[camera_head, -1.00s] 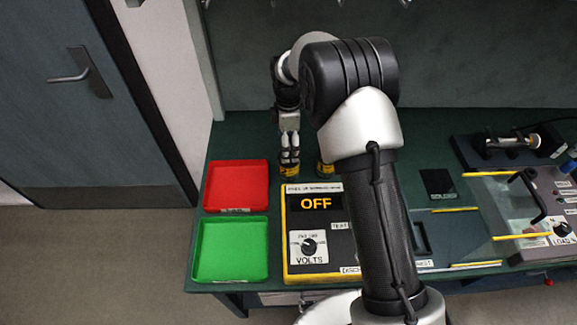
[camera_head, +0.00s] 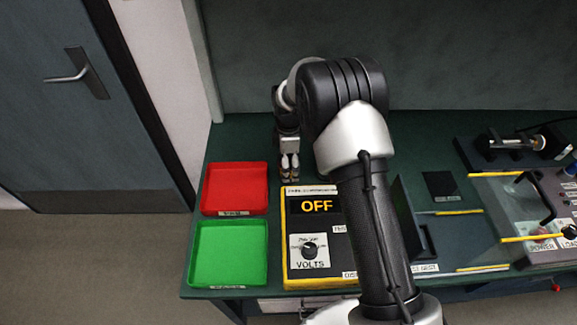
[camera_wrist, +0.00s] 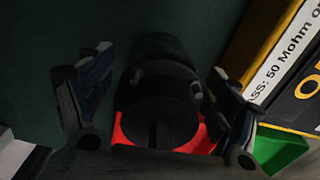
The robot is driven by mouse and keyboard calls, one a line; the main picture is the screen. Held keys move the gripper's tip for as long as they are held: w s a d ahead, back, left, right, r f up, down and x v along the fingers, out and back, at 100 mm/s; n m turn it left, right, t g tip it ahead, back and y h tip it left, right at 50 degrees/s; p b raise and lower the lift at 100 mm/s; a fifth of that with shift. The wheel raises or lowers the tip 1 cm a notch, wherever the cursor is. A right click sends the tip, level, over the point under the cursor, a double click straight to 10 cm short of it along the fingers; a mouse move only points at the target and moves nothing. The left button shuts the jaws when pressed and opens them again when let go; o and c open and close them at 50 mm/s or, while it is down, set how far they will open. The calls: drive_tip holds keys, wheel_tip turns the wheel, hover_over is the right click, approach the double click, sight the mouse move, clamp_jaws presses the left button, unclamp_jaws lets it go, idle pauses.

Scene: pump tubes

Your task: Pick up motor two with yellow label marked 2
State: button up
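A dark, round-ended motor (camera_wrist: 158,105) is between the two fingers of my gripper (camera_wrist: 158,88) in the wrist view. Narrow gaps seem to show on both sides, so the fingers look open around it rather than shut on it. The motor's label and number cannot be read. In the head view my gripper (camera_head: 290,168) points down at the bench, just behind the yellow-edged test box. Its fingers and the dim light hide most of the motor there. No other motor shows clearly, since my arm covers the bench to the right.
A red tray (camera_head: 206,211) and a green tray (camera_head: 194,283) lie left of the test box (camera_head: 285,235), which reads OFF. The back wall is behind the gripper. At the right stand a clamp fixture (camera_head: 515,142) and a panel with a black handle (camera_head: 537,198).

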clamp_jaws()
idle(0.9)
drive_tip(key=shift+w+r, duration=0.15)
drive_tip(key=shift+r, duration=0.05)
